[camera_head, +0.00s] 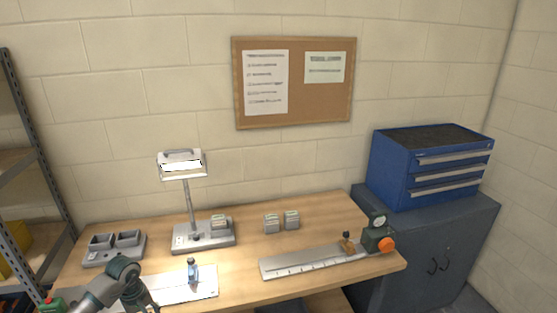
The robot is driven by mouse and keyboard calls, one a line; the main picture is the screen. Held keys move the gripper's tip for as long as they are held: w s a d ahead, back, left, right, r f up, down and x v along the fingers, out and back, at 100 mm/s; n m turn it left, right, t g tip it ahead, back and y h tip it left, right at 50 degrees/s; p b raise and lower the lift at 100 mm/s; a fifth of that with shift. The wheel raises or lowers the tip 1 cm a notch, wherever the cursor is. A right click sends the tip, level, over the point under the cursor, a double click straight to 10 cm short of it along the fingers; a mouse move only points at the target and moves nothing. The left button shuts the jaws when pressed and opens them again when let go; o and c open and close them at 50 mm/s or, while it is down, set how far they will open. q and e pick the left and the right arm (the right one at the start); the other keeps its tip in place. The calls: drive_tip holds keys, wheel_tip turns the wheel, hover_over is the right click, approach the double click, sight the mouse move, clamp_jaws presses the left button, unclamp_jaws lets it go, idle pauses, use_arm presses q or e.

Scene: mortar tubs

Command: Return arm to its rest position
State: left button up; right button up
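My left arm comes in at the bottom left, over the front left of the wooden table (325,233). Its dark gripper (142,298) points down near the bottom edge, beside a pale sheet or plate (205,287). The fingertips are small and unclear, so I cannot tell whether they are open or shut. A small blue and grey item (193,271) stands on the plate, right of the gripper and apart from it. My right arm and gripper are not in view.
A grey holder with two square tubs (114,257) stands left. A lamp (187,205) has one small tub (221,222) on its base. Two more tubs (281,221) stand mid-table. A long measuring bed (310,262) with an orange knob (386,244) lies right. Shelving (35,160) borders the left.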

use_arm(q)
drive_tip(key=w+d+f+n+t+h, duration=0.25)
drive_tip(key=d+f+n+h, duration=0.45)
drive_tip(key=d, duration=0.4)
drive_tip(key=w+d+f+n+t+h, duration=0.25)
drive_tip(key=d+f+n+h, duration=0.25)
drive_tip(key=d+f+n, duration=0.5)
wheel_tip(320, 180, down, 10)
drive_tip(key=a+f+n+t+y, duration=0.15)
drive_tip(key=n+t, duration=0.45)
drive_tip(key=n, duration=0.8)
drive_tip(key=s+a+f+n+g+y, duration=0.1)
drive_tip(key=s+a+f+n+y, duration=0.3)
drive_tip(key=s+f+n, duration=0.6)
drive_tip(key=s+a+f+n+g+y, duration=0.1)
drive_tip(key=s+f+n+y, duration=0.4)
drive_tip(key=s+f+n, duration=0.6)
drive_tip(key=s+d+f+n+g, duration=0.1)
drive_tip(key=s+f, duration=0.3)
drive_tip(key=s, duration=0.6)
drive_tip(key=s+d+f+n+g+y, duration=0.1)
drive_tip(key=s+f+n+g, duration=0.3)
drive_tip(key=s, duration=0.6)
drive_tip(key=s+f+n+g+y, duration=0.1)
drive_tip(key=s+f+n+g, duration=0.2)
drive_tip(key=s, duration=0.7)
drive_tip(key=shift+s+d+f, duration=0.3)
drive_tip(key=shift+d+f, duration=0.1)
drive_tip(key=shift+f, duration=0.2)
